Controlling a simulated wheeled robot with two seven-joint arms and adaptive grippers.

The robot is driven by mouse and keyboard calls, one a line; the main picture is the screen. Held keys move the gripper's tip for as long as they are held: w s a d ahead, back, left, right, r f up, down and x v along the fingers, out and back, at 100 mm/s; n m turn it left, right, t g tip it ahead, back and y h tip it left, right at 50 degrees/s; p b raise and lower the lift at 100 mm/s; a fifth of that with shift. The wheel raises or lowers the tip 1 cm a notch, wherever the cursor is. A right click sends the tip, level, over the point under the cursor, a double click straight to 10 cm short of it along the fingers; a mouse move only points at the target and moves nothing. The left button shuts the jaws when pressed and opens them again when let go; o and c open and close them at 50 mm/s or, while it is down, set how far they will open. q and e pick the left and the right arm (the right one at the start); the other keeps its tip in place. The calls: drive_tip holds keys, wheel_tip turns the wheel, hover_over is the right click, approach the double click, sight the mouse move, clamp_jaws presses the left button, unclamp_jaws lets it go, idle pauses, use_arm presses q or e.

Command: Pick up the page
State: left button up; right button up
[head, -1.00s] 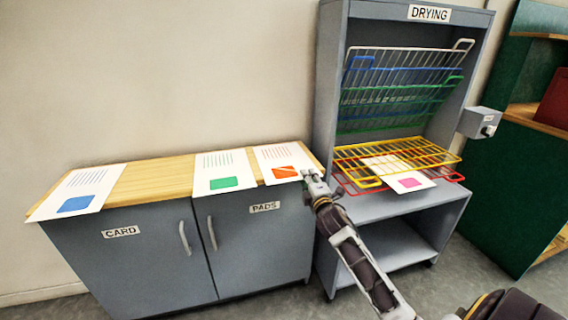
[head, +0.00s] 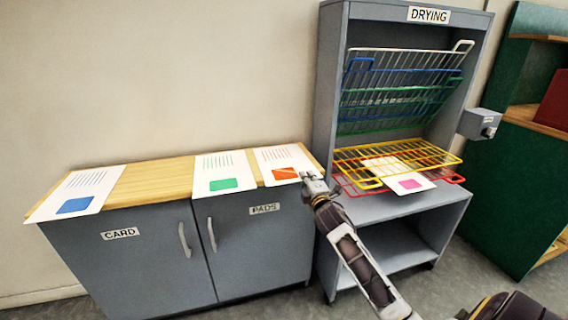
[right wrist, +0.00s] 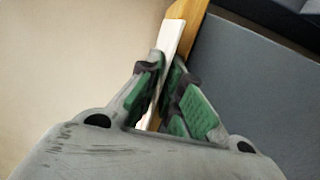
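A white page with thin lines and an orange-red block (head: 284,154) lies at the right end of the wooden counter top, its front edge over the counter's front edge. My right gripper (head: 306,179) is at that page's front right corner. In the right wrist view the page (right wrist: 174,38) shows nearly edge-on and runs between the green-padded fingers of my right gripper (right wrist: 166,72). The fingertips are close together, one on each face of the page. The page still lies flat along the counter (right wrist: 188,10). My left gripper is not in view.
Pages with a green block (head: 223,170) and a blue block (head: 78,192) lie further left on the counter (head: 155,180). The drying rack (head: 330,120) stands at right, a magenta-block page (head: 410,184) on its lower shelves. Upper wire shelves (head: 400,75) are tilted up.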

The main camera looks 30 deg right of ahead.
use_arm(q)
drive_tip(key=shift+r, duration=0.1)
use_arm(e)
drive_tip(key=shift+r, duration=0.1)
clamp_jaws()
drive_tip(key=shift+r, duration=0.4)
wheel_tip(320, 180, up, 3)
drive_tip(key=shift+f+p, duration=0.1)
drive_tip(key=shift+p, duration=0.7)
wheel_tip(320, 180, up, 4)
drive_tip(key=shift+r+p, duration=0.2)
drive_tip(key=shift+p, duration=0.65)
drive_tip(key=shift+r+p, duration=0.3)
drive_tip(key=shift+r, duration=0.55)
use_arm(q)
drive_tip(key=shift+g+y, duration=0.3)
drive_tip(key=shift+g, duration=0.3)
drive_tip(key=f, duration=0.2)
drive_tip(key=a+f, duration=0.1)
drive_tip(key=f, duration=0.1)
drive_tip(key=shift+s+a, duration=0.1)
use_arm(e)
drive_tip(key=shift+r, duration=0.1)
